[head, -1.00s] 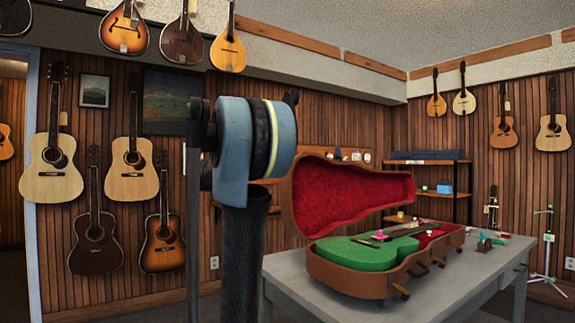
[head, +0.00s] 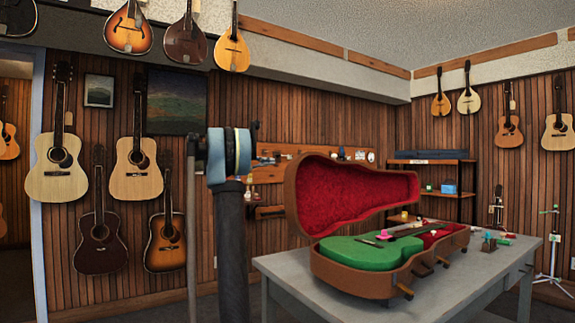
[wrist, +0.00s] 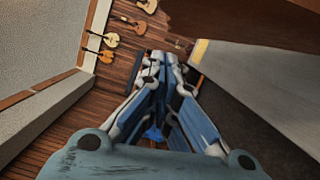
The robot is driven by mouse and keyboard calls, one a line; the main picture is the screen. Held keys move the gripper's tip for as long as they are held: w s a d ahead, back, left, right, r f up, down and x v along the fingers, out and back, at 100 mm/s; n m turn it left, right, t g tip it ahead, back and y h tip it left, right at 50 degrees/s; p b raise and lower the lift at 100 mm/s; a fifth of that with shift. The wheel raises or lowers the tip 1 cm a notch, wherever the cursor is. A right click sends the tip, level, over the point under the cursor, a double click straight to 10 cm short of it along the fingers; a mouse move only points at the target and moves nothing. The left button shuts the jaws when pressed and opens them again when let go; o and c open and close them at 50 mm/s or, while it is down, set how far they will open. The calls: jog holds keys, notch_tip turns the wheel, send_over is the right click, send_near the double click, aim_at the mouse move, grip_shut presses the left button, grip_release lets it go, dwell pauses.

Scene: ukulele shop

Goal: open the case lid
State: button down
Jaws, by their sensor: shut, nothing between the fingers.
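The brown instrument case (head: 372,283) lies on the grey table in the head view. Its lid (head: 350,197) stands raised and tilted back at the hinge side, showing its red plush lining. A green guitar-shaped instrument (head: 368,253) lies in the case bottom. My gripper (wrist: 163,62) shows in the wrist view, with its blue-and-white fingers together and nothing between them. The gripper is not visible in the head view, where only my arm shows, left of the case. The case does not clearly show in the wrist view.
The grey table (head: 285,270) holds several small items (head: 490,241) right of the case. A shelf (head: 455,165) stands behind. Guitars hang on the wooden walls, and a green-topped stand (head: 548,245) is at the far right.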

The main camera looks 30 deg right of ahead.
aim_at(293, 160)
jog(key=shift+s+d+r, duration=0.15)
jog(key=shift+s+d, duration=0.75)
jog(key=shift+d, duration=0.8)
jog(key=shift+s+d+r, duration=0.15)
jog(key=shift+s+d, duration=0.8)
jog(key=shift+d, duration=0.7)
jog(key=shift+s+d+r, duration=0.15)
jog(key=shift+s+d, duration=0.75)
jog(key=shift+d, duration=0.8)
jog(key=s+d+r+m+y, duration=0.1)
jog(key=s+r+m, duration=0.2)
jog(key=s, duration=0.9)
jog(key=shift+s+r+m, duration=0.3)
jog(key=shift+s+m, duration=0.1)
